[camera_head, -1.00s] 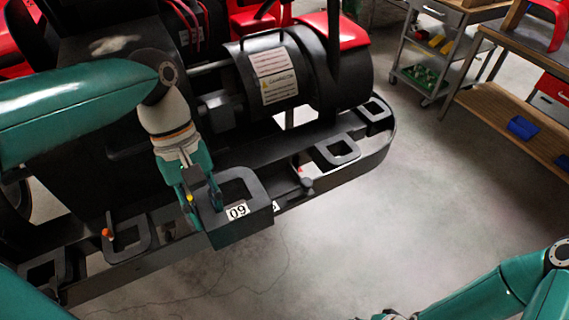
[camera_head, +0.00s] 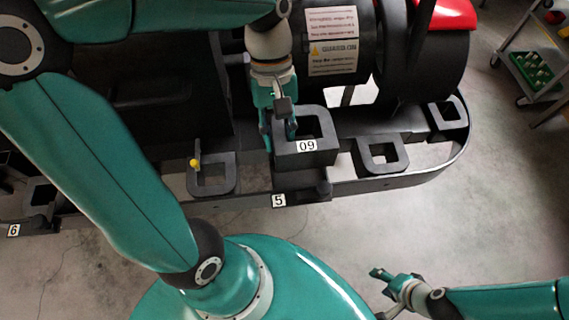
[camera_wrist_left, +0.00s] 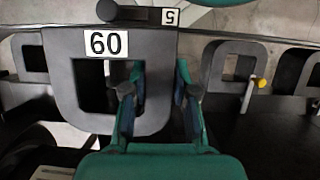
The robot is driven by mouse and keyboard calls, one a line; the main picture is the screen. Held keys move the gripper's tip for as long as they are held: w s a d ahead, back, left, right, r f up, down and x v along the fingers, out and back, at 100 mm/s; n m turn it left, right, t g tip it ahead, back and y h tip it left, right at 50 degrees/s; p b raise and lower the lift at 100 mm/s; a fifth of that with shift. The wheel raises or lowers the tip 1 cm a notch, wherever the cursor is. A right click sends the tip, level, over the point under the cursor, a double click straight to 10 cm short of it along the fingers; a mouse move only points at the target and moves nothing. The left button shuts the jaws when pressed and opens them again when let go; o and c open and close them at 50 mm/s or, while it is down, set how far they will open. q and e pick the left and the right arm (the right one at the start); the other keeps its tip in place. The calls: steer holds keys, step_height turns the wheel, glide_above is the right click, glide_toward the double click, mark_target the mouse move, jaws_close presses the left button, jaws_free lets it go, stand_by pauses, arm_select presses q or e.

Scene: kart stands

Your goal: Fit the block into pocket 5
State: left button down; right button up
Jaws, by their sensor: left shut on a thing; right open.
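The block (camera_head: 322,158) is dark grey with a square opening and a white label reading 09. My left gripper (camera_head: 279,132) is shut on its left wall in the head view. The wrist view also shows the block (camera_wrist_left: 66,85), with its wall between the fingers (camera_wrist_left: 155,92). The label for pocket 5 (camera_head: 278,200) is on the rail's front edge, just below and left of the block; it also shows in the left wrist view (camera_wrist_left: 170,16). The block hides the pocket itself, so I cannot tell whether it is seated. My right gripper (camera_head: 384,284) is open and empty, away from the rail.
The dark rail (camera_head: 395,182) carries other square frames, one left (camera_head: 212,188) with a yellow-tipped lever and others to the right. A black drum (camera_head: 335,75) with a warning label stands behind. A trolley (camera_head: 535,75) is at the upper right. Concrete floor is clear at right.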

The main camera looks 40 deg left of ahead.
arm_select(q)
step_height(320, 180, down, 14)
steer(key=shift+f+b, duration=0.1)
steer(key=shift+b, duration=0.3)
steer(key=shift+w+f, duration=0.1)
steer(key=c, duration=0.9)
jaws_free()
steer(key=shift+r, duration=0.2)
steer(key=v, duration=1.2)
steer(key=shift+d, duration=0.1)
steer(key=shift+f, duration=0.1)
